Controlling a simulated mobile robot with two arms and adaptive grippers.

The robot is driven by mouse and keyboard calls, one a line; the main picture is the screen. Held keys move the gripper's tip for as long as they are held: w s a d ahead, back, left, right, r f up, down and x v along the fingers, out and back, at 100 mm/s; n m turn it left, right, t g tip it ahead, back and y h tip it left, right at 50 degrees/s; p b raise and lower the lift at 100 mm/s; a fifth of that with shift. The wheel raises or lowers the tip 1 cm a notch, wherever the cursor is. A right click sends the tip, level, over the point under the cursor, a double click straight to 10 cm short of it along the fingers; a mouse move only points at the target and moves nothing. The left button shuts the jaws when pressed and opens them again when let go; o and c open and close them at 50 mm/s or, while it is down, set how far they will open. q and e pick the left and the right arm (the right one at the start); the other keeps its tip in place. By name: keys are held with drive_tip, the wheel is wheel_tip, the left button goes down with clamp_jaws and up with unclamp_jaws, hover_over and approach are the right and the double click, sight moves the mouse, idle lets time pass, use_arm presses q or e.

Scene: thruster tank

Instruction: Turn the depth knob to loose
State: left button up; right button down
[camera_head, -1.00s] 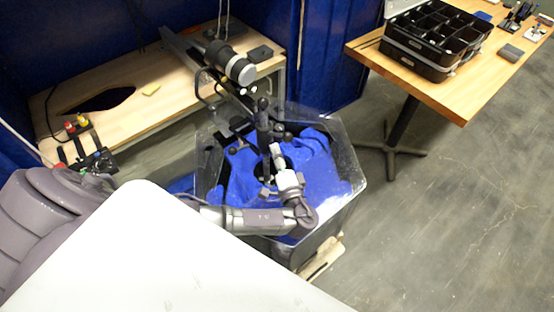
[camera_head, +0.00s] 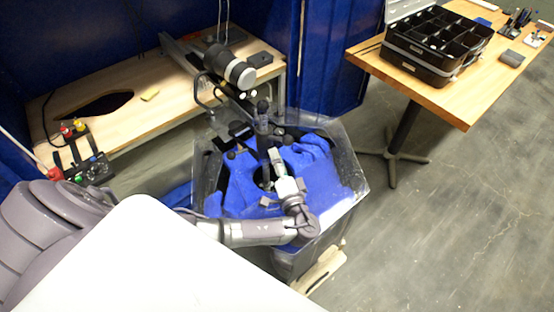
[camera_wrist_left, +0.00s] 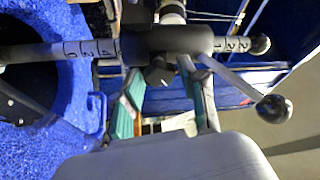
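The black depth knob (camera_wrist_left: 158,72) shows in the left wrist view under a dark clamp body on a shaft with printed numbers (camera_wrist_left: 82,49). My left gripper (camera_wrist_left: 165,78) is open, with its teal-padded fingers on either side of the knob. I cannot tell whether they touch it. In the head view my left gripper (camera_head: 277,160) is beside the dark upright post (camera_head: 263,140) over the clear tank (camera_head: 352,165) with blue lining. The knob is too small to make out there. My right gripper is not in view.
A metal lever with a black ball end (camera_wrist_left: 273,108) lies close to the right finger. A wooden bench (camera_head: 135,115) with a control box (camera_head: 88,168) stands behind at left. A wooden table (camera_head: 440,95) with a black organiser (camera_head: 435,45) is at right. The floor at right is clear.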

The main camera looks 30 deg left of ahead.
use_arm(q)
drive_tip(key=shift+o, duration=0.7)
drive_tip(key=v, duration=0.7)
drive_tip(key=shift+s+d, duration=0.1)
drive_tip(key=shift+d, duration=0.15)
